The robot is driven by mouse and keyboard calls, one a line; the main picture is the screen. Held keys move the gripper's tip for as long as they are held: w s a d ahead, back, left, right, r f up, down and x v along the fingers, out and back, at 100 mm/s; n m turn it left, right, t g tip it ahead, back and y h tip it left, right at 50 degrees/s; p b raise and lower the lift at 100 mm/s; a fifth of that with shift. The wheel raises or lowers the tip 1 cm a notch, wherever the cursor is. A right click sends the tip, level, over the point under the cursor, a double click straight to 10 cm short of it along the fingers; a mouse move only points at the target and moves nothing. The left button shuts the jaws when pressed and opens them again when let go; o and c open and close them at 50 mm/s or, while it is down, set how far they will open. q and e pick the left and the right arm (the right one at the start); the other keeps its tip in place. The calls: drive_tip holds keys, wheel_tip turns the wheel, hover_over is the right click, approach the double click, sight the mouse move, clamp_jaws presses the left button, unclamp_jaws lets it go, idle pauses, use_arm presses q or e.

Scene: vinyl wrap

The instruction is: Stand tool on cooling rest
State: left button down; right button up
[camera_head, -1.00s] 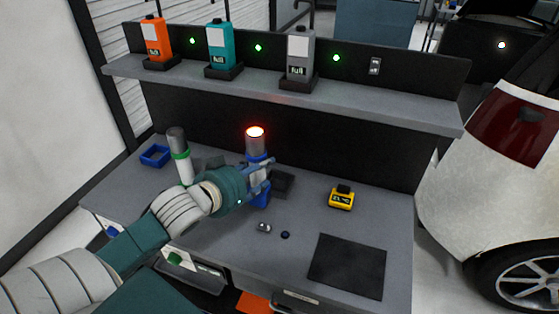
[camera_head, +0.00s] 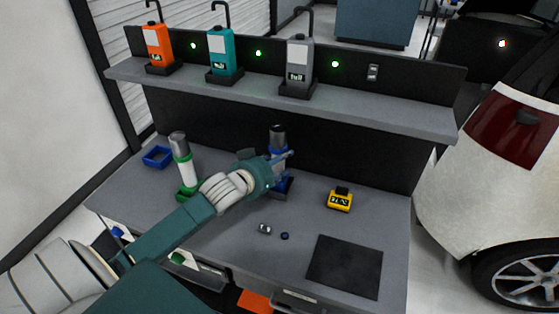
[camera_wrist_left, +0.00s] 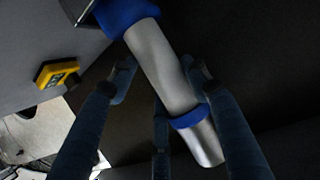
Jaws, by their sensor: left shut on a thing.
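The tool (camera_head: 278,138) is a silver cylinder with blue bands, upright, its dark top end not glowing. In the left wrist view its silver body (camera_wrist_left: 163,65) runs diagonally between the fingers. My left gripper (camera_head: 282,160) is shut around the tool's body from the left; its fingers also show in the wrist view (camera_wrist_left: 162,78). The tool's blue lower end is at a dark square rest (camera_head: 290,186) on the bench; whether it touches is hard to tell, as the gripper partly hides it. My right gripper is out of view.
A similar green-banded tool (camera_head: 184,158) stands to the left, near a blue open holder (camera_head: 157,156). A yellow timer (camera_head: 340,199) is to the right, a black mat (camera_head: 345,266) in front. Orange, teal and grey devices stand on the shelf (camera_head: 375,112) above.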

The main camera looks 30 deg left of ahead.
use_arm(q)
drive_tip(key=c, duration=0.8)
unclamp_jaws()
drive_tip(key=shift+f, duration=0.1)
drive_tip(key=shift+c, duration=0.2)
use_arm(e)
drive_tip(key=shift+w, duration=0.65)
use_arm(q)
drive_tip(key=b+v, duration=0.1)
drive_tip(key=v, duration=1.1)
drive_tip(key=shift+r+b, duration=0.2)
drive_tip(key=shift+b, duration=0.1)
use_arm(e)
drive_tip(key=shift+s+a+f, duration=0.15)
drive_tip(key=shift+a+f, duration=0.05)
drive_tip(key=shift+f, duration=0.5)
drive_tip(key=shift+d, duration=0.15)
use_arm(q)
drive_tip(key=shift+s+f, duration=0.1)
